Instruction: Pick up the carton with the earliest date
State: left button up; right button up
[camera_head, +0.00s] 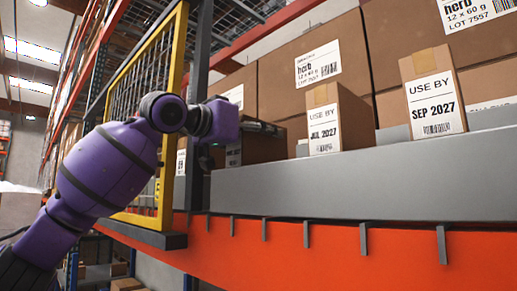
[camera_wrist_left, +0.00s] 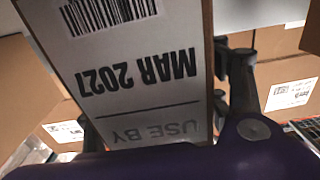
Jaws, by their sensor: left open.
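A small brown carton (camera_head: 266,147) stands at the left end of the grey shelf ledge. Its white label is mostly hidden by my arm in the head view. In the left wrist view this carton (camera_wrist_left: 150,105) is close and its label, upside down, reads USE BY MAR 2027. My left gripper (camera_head: 258,129) is open at this carton; one finger shows beside it in the wrist view, and the other is mostly hidden. A second carton (camera_head: 352,113) to its right reads JUL 2027. A third carton (camera_head: 447,88) farther right reads SEP 2027. My right gripper is out of view.
Large brown boxes (camera_head: 290,66) stand close behind the cartons. A grey ledge (camera_head: 360,178) fronts the shelf above an orange beam (camera_head: 280,257). A yellow mesh guard (camera_head: 172,105) and a dark upright (camera_head: 197,80) stand near my left arm.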

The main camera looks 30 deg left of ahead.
pick_arm(q)
jog(key=shift+s, duration=0.1)
jog(key=shift+c, duration=0.2)
jog(key=shift+a, duration=0.1)
jog(key=shift+c, duration=1.3)
jog(key=c, duration=1.2)
jog(key=shift+c, duration=0.5)
jog(key=shift+r, duration=0.1)
